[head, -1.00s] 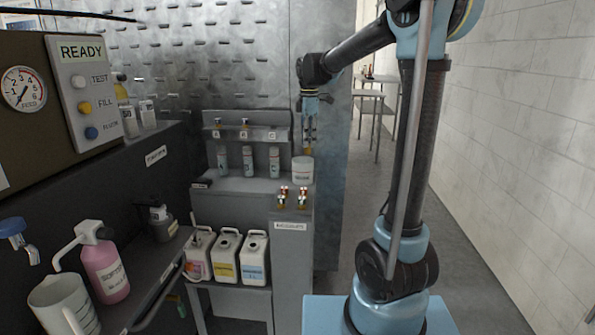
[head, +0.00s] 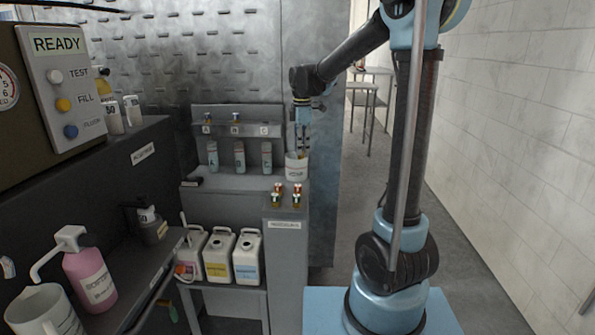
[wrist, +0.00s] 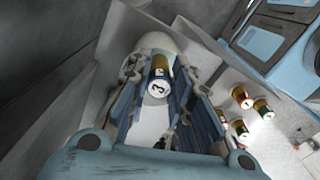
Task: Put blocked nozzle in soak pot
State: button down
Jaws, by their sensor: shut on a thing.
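My gripper (head: 302,146) points down at the white soak pot (head: 296,172), which stands on the right end of the grey bench. The gripper is shut on the nozzle (wrist: 158,82), which shows a yellow and blue body and a white end with a dark mark like a 3. In the wrist view the nozzle lies between the two fingers, with the white pot (wrist: 152,122) behind it. In the head view the fingertips are at the pot's rim, and the nozzle's lower end is hidden there. I cannot tell whether it touches the pot's floor.
Several small red-and-gold capped parts (head: 286,196) stand in front of the pot. White jugs (head: 218,256) stand on the lower shelf.

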jog(key=shift+f, duration=0.1)
jog(key=c, duration=1.3)
grip_release()
jog(key=shift+c, duration=0.2)
notch_tip(320, 180, up, 12)
